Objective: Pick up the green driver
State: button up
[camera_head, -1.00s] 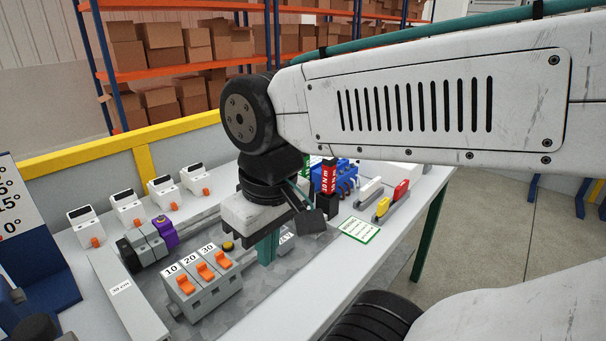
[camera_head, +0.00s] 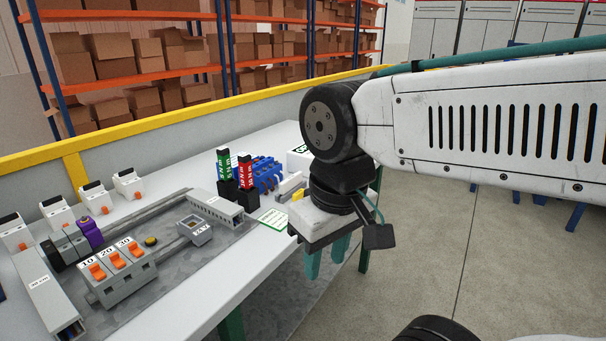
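The green driver (camera_head: 224,163) stands upright in a black holder on the table, just left of a red driver (camera_head: 245,172) in a similar holder. White lettering shows on both. My gripper (camera_head: 326,268) points down, to the right of and nearer than the drivers, by the table's right edge. Its two teal fingers show a gap between them and nothing is seen held. The gripper is apart from both drivers.
Blue parts (camera_head: 266,174) and a white box (camera_head: 300,158) stand right of the drivers. A green-edged card (camera_head: 273,219) lies in front. A grey rail assembly with orange switches (camera_head: 118,262) fills the left. A yellow-topped barrier (camera_head: 150,137) runs behind the table.

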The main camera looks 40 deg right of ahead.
aim_at(223, 153)
jog(key=z, duration=0.05)
jog(key=k, duration=0.4)
jog(key=z, duration=1)
jog(key=i, duration=0.8)
jog(key=u, duration=0.55)
jog(key=i, duration=0.75)
jog(key=u, duration=0.75)
